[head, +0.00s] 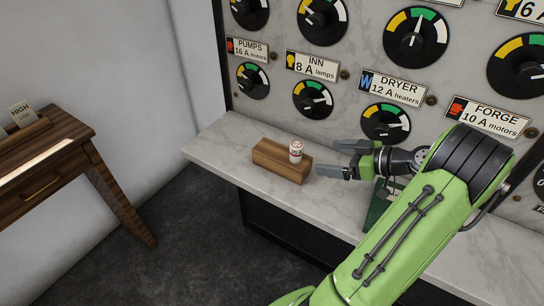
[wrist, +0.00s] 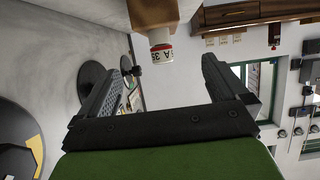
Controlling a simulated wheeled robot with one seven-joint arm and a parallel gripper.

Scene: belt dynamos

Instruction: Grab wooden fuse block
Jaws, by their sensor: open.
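The wooden fuse block (head: 280,161) is a brown block lying on the marble shelf, with a white fuse (head: 296,151) with red marks standing at its right end. My gripper (head: 334,158) is just to the right of the block, its two dark fingers open and pointing left towards it. In the wrist view the block (wrist: 152,14) shows at the top, partly cut off by the frame, with the fuse (wrist: 161,50) projecting from it. My open gripper (wrist: 168,75) has nothing between its fingers. The fuse lies beyond the fingertips, apart from them.
The marble shelf (head: 225,151) is clear left of the block. A panel of dials and labels (head: 310,64) rises behind it. A dark green object (head: 377,208) stands on the shelf, partly behind my arm. A wooden desk (head: 45,170) stands at the left.

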